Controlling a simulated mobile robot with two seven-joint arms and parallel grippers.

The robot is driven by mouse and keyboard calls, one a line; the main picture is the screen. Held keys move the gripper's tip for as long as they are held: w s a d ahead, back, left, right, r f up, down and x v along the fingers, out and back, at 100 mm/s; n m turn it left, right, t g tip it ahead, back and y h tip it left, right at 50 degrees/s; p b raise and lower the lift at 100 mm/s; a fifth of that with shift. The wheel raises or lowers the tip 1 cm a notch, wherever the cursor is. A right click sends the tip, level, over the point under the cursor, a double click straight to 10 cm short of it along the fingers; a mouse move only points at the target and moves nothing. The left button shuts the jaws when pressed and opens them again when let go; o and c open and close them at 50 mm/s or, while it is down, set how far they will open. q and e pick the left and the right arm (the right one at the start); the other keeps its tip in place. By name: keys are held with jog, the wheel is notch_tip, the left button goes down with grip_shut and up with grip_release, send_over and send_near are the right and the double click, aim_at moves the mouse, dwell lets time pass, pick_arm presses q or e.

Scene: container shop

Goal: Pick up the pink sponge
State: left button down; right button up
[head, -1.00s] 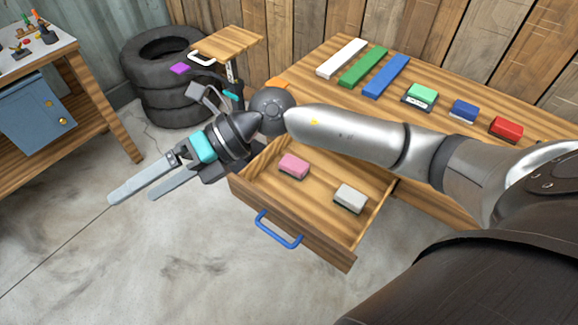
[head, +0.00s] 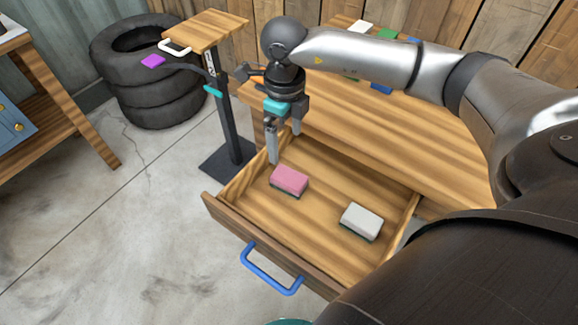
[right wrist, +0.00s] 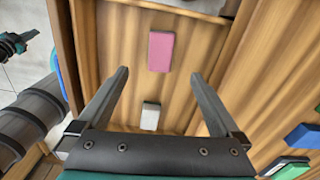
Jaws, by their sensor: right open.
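The pink sponge (head: 289,180), with a dark green underside, lies flat in the open drawer (head: 330,238), toward its left side. It also shows in the right wrist view (right wrist: 160,51), ahead of the fingertips. My right gripper (head: 285,147) points down at the drawer's back left, just behind the pink sponge in the head view. Its fingers (right wrist: 160,74) are wide apart with nothing between them. My left gripper (right wrist: 20,42) shows partly at the left edge of the right wrist view, apart from the drawer; its jaws are unclear.
A white sponge (head: 362,221) lies to the right in the same drawer, which has a blue handle (head: 271,270). The desk (head: 420,150) stands behind. A stand (head: 228,110) with a wooden top and stacked tires (head: 155,85) are at the left. Drawer floor around the sponges is clear.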

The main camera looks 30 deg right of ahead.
notch_tip(320, 180, down, 2)
jog(key=b, duration=0.2)
send_over(286, 175)
jog(key=f, duration=0.6)
jog(key=shift+s+a, duration=0.15)
jog(key=shift+s, duration=0.1)
jog(key=shift+w+f+b, duration=0.15)
jog(key=shift+f+b, duration=0.6)
jog(key=shift+f, duration=1)
pick_arm(q)
jog(key=w+d+r+b, duration=0.1)
jog(key=w+d+r, duration=0.2)
jog(key=w+d, duration=0.2)
jog(key=shift+w+d+h, duration=0.3)
jog(key=shift+w, duration=1.05)
pick_arm(e)
jog(key=shift+f, duration=1.35)
jog(key=c, duration=1.4)
